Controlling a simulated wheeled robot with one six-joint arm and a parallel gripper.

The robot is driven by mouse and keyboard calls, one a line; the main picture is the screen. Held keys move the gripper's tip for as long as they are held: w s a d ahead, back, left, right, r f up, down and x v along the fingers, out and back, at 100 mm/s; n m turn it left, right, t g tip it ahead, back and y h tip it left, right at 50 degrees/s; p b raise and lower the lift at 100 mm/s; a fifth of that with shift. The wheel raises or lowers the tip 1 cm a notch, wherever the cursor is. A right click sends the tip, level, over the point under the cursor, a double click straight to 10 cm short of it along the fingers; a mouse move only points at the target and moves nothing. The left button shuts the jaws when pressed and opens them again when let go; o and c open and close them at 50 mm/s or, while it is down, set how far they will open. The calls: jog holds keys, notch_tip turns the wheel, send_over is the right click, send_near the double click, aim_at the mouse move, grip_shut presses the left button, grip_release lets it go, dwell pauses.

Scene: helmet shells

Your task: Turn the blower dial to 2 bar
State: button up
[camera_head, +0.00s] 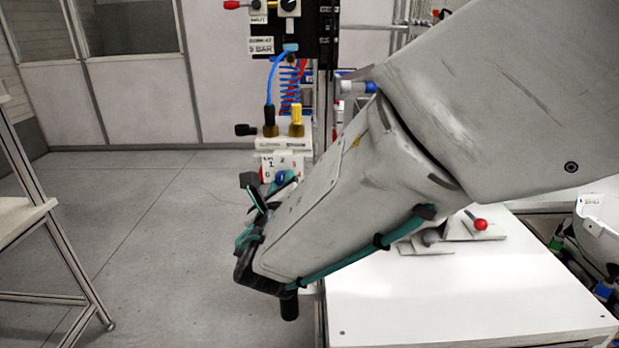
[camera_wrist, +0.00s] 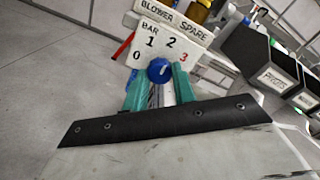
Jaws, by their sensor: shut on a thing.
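The blower dial is a round blue knob (camera_wrist: 159,70) on a white plate (camera_wrist: 165,42) marked BLOWER, SPARE and BAR, with 0, 1, 2 and a red 3 around it. My gripper (camera_wrist: 158,78) has its two teal fingers on either side of the knob, shut on it. A small pale mark shows on the knob's face, but I cannot tell for sure which number it faces. In the head view the white plate (camera_head: 268,165) stands left of my arm, and the blue knob (camera_head: 290,178) is partly hidden by my gripper (camera_head: 268,192).
Brass fittings with a blue hose (camera_head: 271,88) and a yellow connector (camera_head: 297,114) sit above the plate. A white table (camera_head: 450,300) with a red-knobbed item (camera_head: 480,224) stands at right. Dark labelled boxes (camera_wrist: 270,72) are at right in the wrist view.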

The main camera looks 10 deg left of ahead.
jog(key=o, duration=1)
jog(key=v, duration=0.7)
jog(key=shift+s, duration=0.4)
